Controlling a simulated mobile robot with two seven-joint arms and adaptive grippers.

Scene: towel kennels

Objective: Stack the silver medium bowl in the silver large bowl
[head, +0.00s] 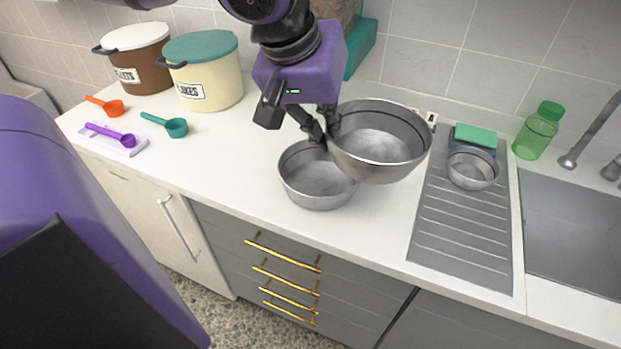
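My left gripper (324,138) is shut on the left rim of a raised silver bowl (400,165). This bowl is held roughly level above the counter and looks the widest of the silver bowls, though being raised brings it nearer the camera. A second silver bowl (312,190) stands upright and empty on the counter, below and left of the raised one. The raised bowl hides its right rim. I cannot tell for certain which of these two is medium and which is large. A smaller silver bowl (472,170) stands on the drainboard. My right gripper is not in view.
The ridged drainboard (460,235) and sink (575,235) are at the right, with a green bottle (537,132) behind. A green sponge (475,135) lies behind the small bowl. Two canisters (205,75) (140,62) and several measuring scoops (176,127) are at the left. The counter's left middle is clear.

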